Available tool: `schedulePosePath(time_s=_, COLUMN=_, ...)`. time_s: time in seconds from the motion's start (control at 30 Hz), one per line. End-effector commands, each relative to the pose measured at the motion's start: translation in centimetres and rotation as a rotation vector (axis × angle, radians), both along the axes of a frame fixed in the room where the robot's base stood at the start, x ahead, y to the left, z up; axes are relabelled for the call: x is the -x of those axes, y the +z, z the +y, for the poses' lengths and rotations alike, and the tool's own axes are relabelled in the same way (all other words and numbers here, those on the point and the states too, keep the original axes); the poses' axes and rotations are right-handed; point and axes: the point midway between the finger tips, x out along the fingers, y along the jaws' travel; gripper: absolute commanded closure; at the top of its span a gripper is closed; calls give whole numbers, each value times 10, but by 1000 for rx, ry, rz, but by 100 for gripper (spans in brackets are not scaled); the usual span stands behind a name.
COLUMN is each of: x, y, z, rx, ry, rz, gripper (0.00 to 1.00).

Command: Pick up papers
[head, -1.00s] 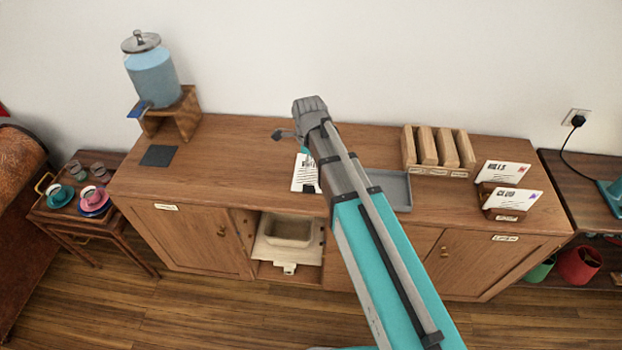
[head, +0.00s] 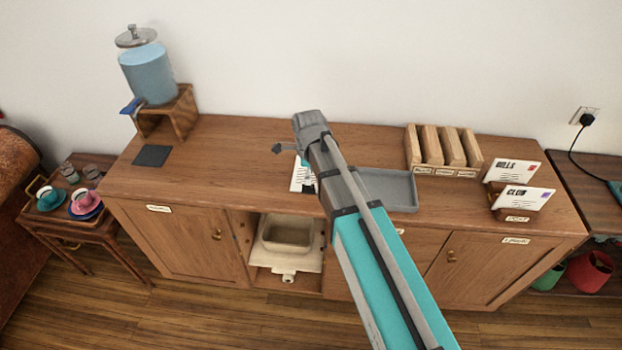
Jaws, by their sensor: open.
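A white printed paper (head: 301,176) lies on the wooden sideboard top, left of my arm, with a dark piece at its lower right. My arm hides part of it. Two more papers, a "BILLS" envelope (head: 513,172) and a "CLUB" envelope (head: 524,198), stand in a small wooden holder (head: 512,216) labelled "POST" at the right end. My gripper (head: 280,149) shows only as a small dark part beside the arm's end, above the loose paper in the picture. It is open; its fingers are mostly hidden and I see nothing held.
A grey tray (head: 388,190) lies right of my arm. A wooden slotted rack (head: 443,151) stands behind it. A blue dispenser (head: 149,76) on a stand and a dark mat (head: 152,156) are at the left. The sideboard top (head: 232,150) is clear between the mat and the paper.

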Motion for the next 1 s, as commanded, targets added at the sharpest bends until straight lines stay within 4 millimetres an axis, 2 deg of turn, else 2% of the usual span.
schedulePosePath(time_s=0.47, x=0, y=-4, z=0, rx=0, ry=0, rz=0, gripper=43)
schedulePosePath(time_s=1.0, x=3, y=-43, z=2, rx=0, ry=0, rz=-1, gripper=43)
